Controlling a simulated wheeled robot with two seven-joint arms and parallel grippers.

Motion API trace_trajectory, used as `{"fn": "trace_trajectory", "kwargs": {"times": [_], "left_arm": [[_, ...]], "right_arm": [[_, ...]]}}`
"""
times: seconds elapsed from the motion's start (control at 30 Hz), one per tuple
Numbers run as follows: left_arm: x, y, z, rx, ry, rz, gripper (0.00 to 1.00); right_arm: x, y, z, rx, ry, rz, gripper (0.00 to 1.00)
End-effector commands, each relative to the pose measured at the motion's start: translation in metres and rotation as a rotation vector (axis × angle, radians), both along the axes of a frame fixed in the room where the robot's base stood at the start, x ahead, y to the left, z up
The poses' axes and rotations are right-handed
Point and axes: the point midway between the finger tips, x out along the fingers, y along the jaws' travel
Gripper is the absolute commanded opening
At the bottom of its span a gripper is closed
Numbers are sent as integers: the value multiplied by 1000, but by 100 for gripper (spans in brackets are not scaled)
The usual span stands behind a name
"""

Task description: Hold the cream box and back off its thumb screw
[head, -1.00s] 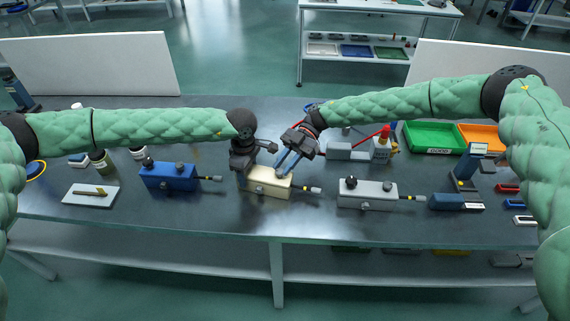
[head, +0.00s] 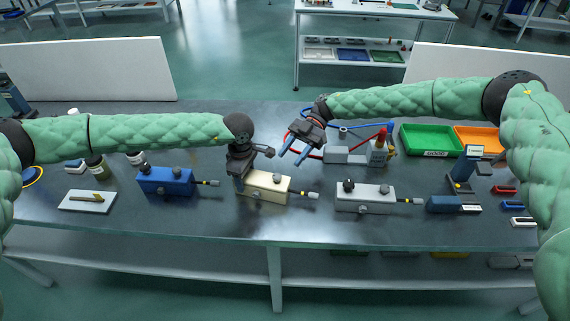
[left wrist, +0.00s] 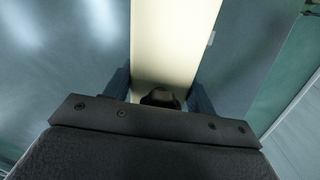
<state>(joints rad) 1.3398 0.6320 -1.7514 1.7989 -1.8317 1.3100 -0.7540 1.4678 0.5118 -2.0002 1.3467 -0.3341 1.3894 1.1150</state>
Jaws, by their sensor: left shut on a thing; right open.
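The cream box (head: 262,190) lies on the dark table between a blue box and a grey box. My left gripper (head: 243,180) is shut on its left end from above. In the left wrist view the cream box (left wrist: 172,45) runs between the two fingers (left wrist: 158,92), with a dark round knob (left wrist: 160,98) between them. A dark thumb screw (head: 277,177) shows on the box's top in the head view. A dark cable with a yellow mark leaves its right end. My right gripper (head: 290,150) is open and empty, above and behind the box, apart from it.
The blue box (head: 166,182) stands to the left and the grey box (head: 364,197) to the right, each with dark knobs. Green (head: 432,140) and orange bins are at the back right. The table's front strip is clear.

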Motion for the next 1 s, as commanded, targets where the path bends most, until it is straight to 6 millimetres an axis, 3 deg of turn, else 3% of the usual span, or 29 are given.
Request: {"fn": "trace_trajectory", "kwargs": {"times": [0.33, 0.87, 0.9, 1.0], "left_arm": [[0, 0, 0, 1, 0, 1, 18], [0, 0, 0, 0, 0, 1, 18], [0, 0, 0, 0, 0, 0, 58], [0, 0, 0, 0, 0, 0, 77]], "right_arm": [[38, -33, 21, 0, -1, -2, 45], [45, -39, 25, -1, -1, 0, 45], [45, -39, 25, -1, -1, 0, 45], [45, -39, 25, -1, -1, 0, 45]]}}
